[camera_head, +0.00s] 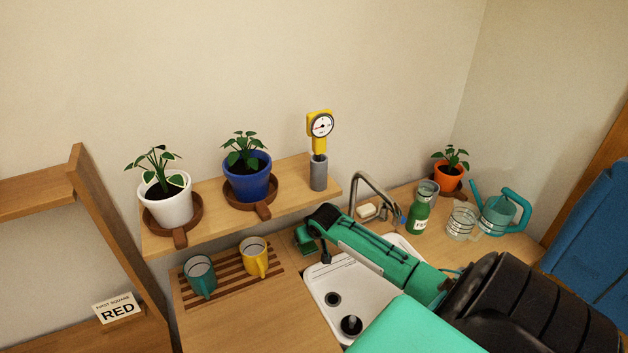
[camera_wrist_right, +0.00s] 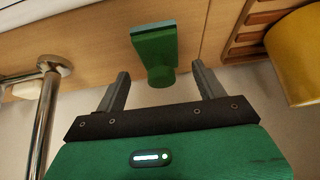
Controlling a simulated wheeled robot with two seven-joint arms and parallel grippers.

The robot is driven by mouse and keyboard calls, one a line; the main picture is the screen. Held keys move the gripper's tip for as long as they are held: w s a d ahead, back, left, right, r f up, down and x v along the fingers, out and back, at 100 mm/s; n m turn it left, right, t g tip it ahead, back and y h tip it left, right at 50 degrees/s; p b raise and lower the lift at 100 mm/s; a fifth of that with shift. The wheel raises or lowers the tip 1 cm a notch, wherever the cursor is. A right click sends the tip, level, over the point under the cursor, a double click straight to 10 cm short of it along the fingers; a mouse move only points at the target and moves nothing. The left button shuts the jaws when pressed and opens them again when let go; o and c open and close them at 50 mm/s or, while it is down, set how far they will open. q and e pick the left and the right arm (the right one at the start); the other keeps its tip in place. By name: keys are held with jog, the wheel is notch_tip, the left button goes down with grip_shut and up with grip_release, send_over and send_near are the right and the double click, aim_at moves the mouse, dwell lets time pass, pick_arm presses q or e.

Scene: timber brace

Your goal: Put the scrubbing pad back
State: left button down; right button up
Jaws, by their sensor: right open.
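A green block with a paler teal face and a round knob, which looks like the scrubbing pad (camera_wrist_right: 154,46), is in the right wrist view. It also shows at the back of the counter, left of the sink, in the head view (camera_head: 304,238). My right gripper (camera_wrist_right: 160,72) is open, its two fingers apart on either side of the knob end. I see no finger touching it. In the head view my right arm reaches over the sink and hides part of that area. My left gripper is out of view.
The white sink (camera_head: 325,285) and steel tap (camera_head: 372,186) are beside the arm. A slatted rack (camera_head: 222,289) holds a teal mug (camera_head: 200,275) and a yellow mug (camera_head: 254,257). A shelf (camera_head: 212,199) with plants overhangs the counter. A green bottle (camera_head: 419,212) stands right of the tap.

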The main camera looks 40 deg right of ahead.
jog(key=v, duration=0.8)
jog(key=shift+r+b, duration=0.25)
jog(key=shift+b, duration=0.1)
jog(key=shift+s+a, duration=0.1)
jog(key=shift+s, duration=0.1)
